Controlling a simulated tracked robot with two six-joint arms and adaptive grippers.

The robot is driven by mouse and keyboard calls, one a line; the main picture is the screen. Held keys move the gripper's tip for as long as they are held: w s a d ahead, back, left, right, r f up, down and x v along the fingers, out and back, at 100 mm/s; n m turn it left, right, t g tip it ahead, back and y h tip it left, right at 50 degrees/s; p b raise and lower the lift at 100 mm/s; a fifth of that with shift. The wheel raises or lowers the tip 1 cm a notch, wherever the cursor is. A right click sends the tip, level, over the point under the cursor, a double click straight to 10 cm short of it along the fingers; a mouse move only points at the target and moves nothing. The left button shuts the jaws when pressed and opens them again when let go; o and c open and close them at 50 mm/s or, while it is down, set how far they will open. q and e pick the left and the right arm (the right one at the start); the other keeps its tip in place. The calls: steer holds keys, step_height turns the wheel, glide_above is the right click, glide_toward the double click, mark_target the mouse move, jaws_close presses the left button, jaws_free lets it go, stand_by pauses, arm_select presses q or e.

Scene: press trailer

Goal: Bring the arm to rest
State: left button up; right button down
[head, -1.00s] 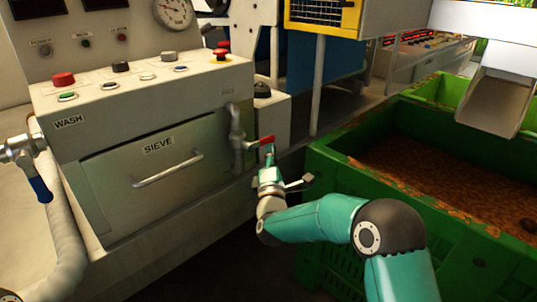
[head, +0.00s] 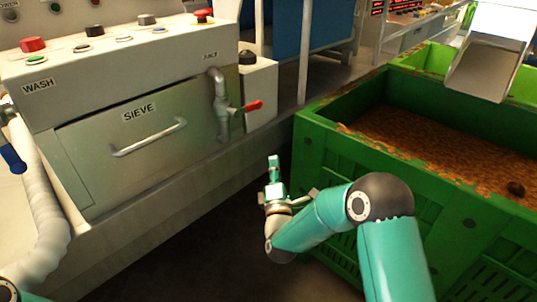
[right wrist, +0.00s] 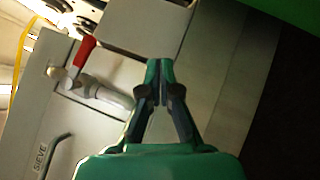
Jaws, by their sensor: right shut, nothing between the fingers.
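My right gripper (head: 274,165) is shut and empty, in the free space in front of the press cabinet and left of the green crate. It also shows in the right wrist view (right wrist: 160,65), with its fingertips together. The red-handled valve (head: 252,106) is on the pipe at the cabinet's right end, apart from the gripper in the head view. The red handle (right wrist: 85,51) also shows left of the fingers in the right wrist view. My left gripper is not in view; only a small piece of teal arm shows at the bottom left corner.
The green crate (head: 310,150) with brown pulp stands close on the right, beside my right arm. The SIEVE drawer (head: 148,147) with its bar handle is shut. A blue-levered hose fitting (head: 12,158) is at the left edge. Dark floor lies open below the gripper.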

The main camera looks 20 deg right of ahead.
steer(key=shift+d+f, duration=0.1)
stand_by(0.4)
steer(key=s+d+f+g, duration=0.2)
steer(key=f, duration=0.3)
steer(key=s+d+f+g, duration=0.1)
steer(key=d+f, duration=0.1)
steer(key=f, duration=0.4)
steer(key=s+a+f+m+g+y, duration=0.25)
steer(key=s+f, duration=0.25)
steer(key=f, duration=0.3)
steer(key=s+a+f+m+g+y, duration=0.25)
steer(key=s+f+g, duration=0.2)
steer(key=f, duration=0.25)
steer(key=s+a+f+m+g+y, duration=0.1)
steer(key=s+a+f+m+g, duration=0.2)
steer(key=s, duration=0.4)
steer(key=s+a+f+m+g+y, duration=0.1)
steer(key=s+f+m+g+y, duration=0.1)
steer(key=s+f+m, duration=0.3)
steer(key=s+a+m+g, duration=0.3)
steer(key=s+m+g, duration=0.3)
steer(key=s, duration=0.5)
step_height(320, 180, up, 28)
steer(key=m+t+p, duration=0.1)
steer(key=p, duration=2.7)
steer(key=shift+r+m+y, duration=0.15)
steer(key=shift+m+y, duration=0.25)
